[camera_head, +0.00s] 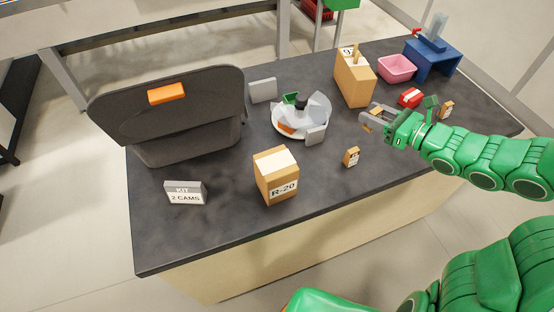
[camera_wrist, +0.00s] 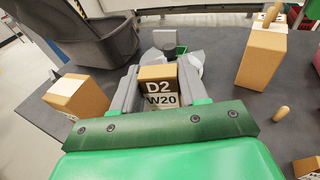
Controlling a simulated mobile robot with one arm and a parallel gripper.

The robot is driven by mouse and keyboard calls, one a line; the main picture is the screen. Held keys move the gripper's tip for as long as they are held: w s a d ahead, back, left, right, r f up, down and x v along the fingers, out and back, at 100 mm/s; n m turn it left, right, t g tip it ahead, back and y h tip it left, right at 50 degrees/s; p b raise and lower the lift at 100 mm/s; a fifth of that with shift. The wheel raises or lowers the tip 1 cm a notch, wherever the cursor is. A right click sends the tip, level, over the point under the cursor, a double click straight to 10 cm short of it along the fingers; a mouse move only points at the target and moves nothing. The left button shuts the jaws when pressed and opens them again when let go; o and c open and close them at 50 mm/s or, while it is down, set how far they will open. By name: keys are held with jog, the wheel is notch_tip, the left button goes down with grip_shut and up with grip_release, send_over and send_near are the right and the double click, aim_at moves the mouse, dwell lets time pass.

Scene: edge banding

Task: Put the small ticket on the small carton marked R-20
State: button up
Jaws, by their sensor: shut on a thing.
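In the wrist view my gripper (camera_wrist: 158,88) is shut on a small brown block (camera_wrist: 158,73) whose white label reads D2 and W20. I cannot tell whether this is the ticket.
A small labelled brown block (camera_head: 351,157) stands right of the R-20 carton. A taller carton (camera_head: 354,82), white plate (camera_head: 277,126), grey bin (camera_head: 190,140), pink basket (camera_head: 397,68) and red box (camera_head: 410,97) stand behind. A KIT 2 CAMS sign (camera_head: 185,193) is front left. Front-right table is clear.

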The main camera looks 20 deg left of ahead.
jog(key=s+a+r+n+g, duration=0.3)
jog(key=s+g, duration=0.2)
jog(key=s, duration=0.4)
jog(key=s+a+r+n+g+h, duration=0.1)
jog(key=s+a+r+n+g, duration=0.25)
jog(key=s, duration=0.65)
jog(key=s+a+r+n+g, duration=0.35)
jog(key=s+g, duration=0.25)
jog(key=s, duration=0.3)
send_over(276, 162)
jog(key=shift+s+d+f, duration=0.1)
jog(key=shift+f, duration=2.25)
jog(key=shift+s+d+f, duration=0.1)
jog(key=shift+f, duration=2.2)
jog(key=shift+w+a+f, duration=0.2)
jog(key=shift+f, duration=1.55)
jog(key=shift+f, duration=0.15)
